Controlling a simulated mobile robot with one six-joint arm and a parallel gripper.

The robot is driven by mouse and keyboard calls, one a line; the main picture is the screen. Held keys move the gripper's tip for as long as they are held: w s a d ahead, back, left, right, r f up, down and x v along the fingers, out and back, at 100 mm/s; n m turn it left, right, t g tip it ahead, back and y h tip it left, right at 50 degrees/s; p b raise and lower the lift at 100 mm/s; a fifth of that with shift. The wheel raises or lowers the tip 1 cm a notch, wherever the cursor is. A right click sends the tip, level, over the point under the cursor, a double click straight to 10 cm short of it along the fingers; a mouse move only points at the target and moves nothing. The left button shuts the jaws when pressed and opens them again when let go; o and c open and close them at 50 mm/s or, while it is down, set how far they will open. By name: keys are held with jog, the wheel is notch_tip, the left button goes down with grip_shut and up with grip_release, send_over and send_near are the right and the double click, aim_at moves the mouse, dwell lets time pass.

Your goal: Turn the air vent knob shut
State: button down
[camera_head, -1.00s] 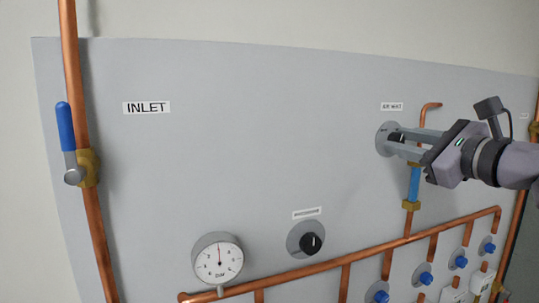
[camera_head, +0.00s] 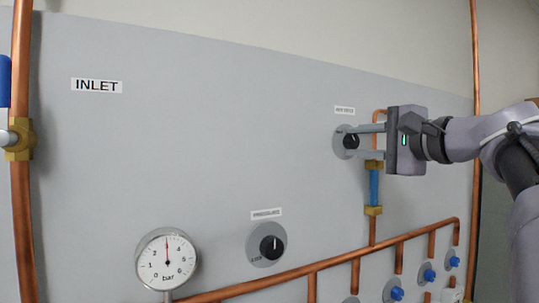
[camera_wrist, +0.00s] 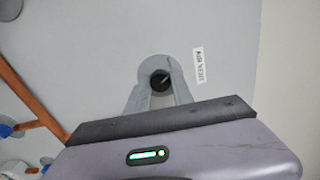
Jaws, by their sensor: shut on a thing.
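The air vent knob (camera_head: 350,141) is a small black knob on a round grey plate (camera_head: 340,146), under a white label (camera_head: 345,110) on the grey panel. My gripper (camera_head: 357,141) reaches it from the right and is shut on it, one finger above and one below in the head view. In the wrist view the black knob (camera_wrist: 160,82) sits between the tips of my gripper (camera_wrist: 159,85), with a light pointer line on its face. The label (camera_wrist: 198,65) stands to its right there. The fingers partly hide the knob and its plate.
A copper pipe with a blue section (camera_head: 374,187) runs just below my gripper. A second black knob (camera_head: 271,249) and a pressure gauge (camera_head: 167,262) are lower left. A copper manifold (camera_head: 320,265) with blue-capped valves (camera_head: 429,275) crosses below. The panel's middle (camera_head: 220,150) is clear.

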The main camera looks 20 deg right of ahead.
jog(key=shift+f+n+b, duration=0.1)
jog(key=shift+n+b, duration=0.65)
jog(key=shift+n, duration=0.75)
jog(key=c, duration=1.1)
grip_release()
jog(key=shift+s, duration=0.1)
jog(key=s+d+b, duration=0.1)
jog(key=s+b, duration=0.1)
jog(key=s, duration=1.5)
jog(key=shift+d, duration=0.15)
